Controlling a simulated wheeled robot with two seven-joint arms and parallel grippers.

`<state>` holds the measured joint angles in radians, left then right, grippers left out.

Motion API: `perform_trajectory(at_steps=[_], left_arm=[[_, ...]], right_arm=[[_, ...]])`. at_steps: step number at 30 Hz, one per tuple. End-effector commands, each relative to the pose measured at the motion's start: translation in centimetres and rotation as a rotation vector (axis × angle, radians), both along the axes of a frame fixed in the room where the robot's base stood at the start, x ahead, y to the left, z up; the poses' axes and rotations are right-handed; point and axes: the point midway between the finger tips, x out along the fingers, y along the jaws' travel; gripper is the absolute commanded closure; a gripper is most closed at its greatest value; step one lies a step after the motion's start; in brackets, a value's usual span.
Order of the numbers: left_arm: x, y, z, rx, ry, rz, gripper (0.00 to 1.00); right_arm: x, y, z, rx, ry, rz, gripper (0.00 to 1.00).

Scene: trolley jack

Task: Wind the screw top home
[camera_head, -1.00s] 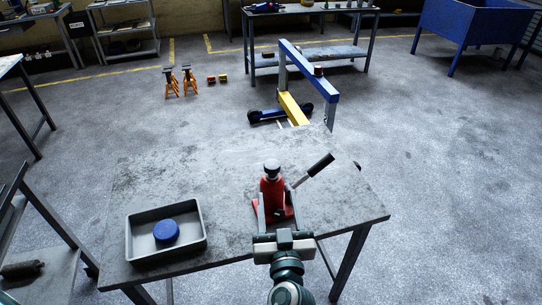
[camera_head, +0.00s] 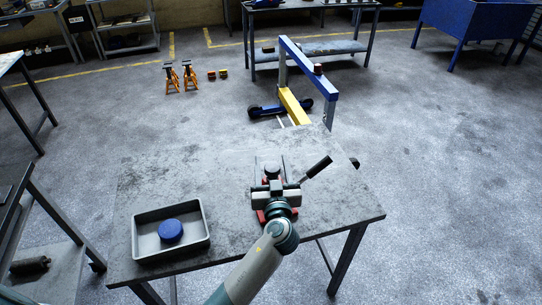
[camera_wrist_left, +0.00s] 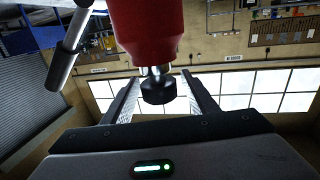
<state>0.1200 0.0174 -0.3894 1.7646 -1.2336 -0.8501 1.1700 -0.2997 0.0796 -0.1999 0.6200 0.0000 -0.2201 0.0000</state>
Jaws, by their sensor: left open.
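A red bottle jack (camera_head: 264,215) stands upright on the grey table, largely hidden behind my left gripper in the head view. Its red body (camera_wrist_left: 147,28) and dark round screw top (camera_wrist_left: 158,90) show upside down in the left wrist view. My left gripper (camera_head: 271,166) is at the height of the jack's top. It is open, with one finger on each side of the screw top; gaps show between top and fingers. The screw top sits on a short shiny stem. My right gripper is not in view.
The jack's dark handle (camera_head: 317,168) sticks out to the right. A grey tray (camera_head: 202,244) with a blue round object (camera_head: 171,230) stands on the table's left. A blue and yellow hoist (camera_head: 310,70) stands on the floor behind the table (camera_head: 225,185).

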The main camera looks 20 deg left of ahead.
Motion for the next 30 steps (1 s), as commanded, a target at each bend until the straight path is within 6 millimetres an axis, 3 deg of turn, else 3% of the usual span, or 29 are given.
perform_trajectory(at_steps=[6, 17, 18, 23, 30], left_arm=[[1.8, 0.8, 0.0, 0.002, 0.000, 0.000, 0.47], [2.2, 0.9, 0.0, 0.000, 0.000, 0.000, 0.47], [2.2, 0.9, 0.0, 0.000, 0.000, 0.000, 0.49], [2.2, 0.9, 0.0, 0.000, 0.000, 0.000, 0.88], [2.2, 0.9, 0.0, 0.000, 0.000, -0.007, 0.88]], right_arm=[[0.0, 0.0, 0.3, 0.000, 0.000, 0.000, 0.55], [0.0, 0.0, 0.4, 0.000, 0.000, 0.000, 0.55], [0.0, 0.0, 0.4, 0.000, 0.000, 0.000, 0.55], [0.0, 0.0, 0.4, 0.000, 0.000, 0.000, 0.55], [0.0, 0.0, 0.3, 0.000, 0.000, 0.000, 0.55]])
